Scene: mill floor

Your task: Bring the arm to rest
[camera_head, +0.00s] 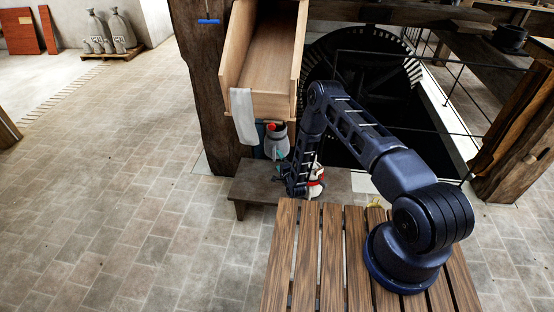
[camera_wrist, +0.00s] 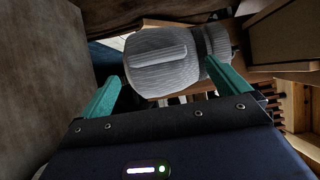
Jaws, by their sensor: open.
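My arm reaches forward from the slatted wooden deck, bent at the elbow, with its end low by the bench. My gripper (camera_wrist: 161,71) is open, its two teal fingers apart.
The wooden chute (camera_head: 268,55) with a white cloth (camera_head: 243,115) over its edge hangs above the low bench (camera_head: 250,188). A dark post (camera_head: 205,85) stands left. A large dark wheel and pit lie behind my arm. A white and red item (camera_head: 317,183) is partly hidden.

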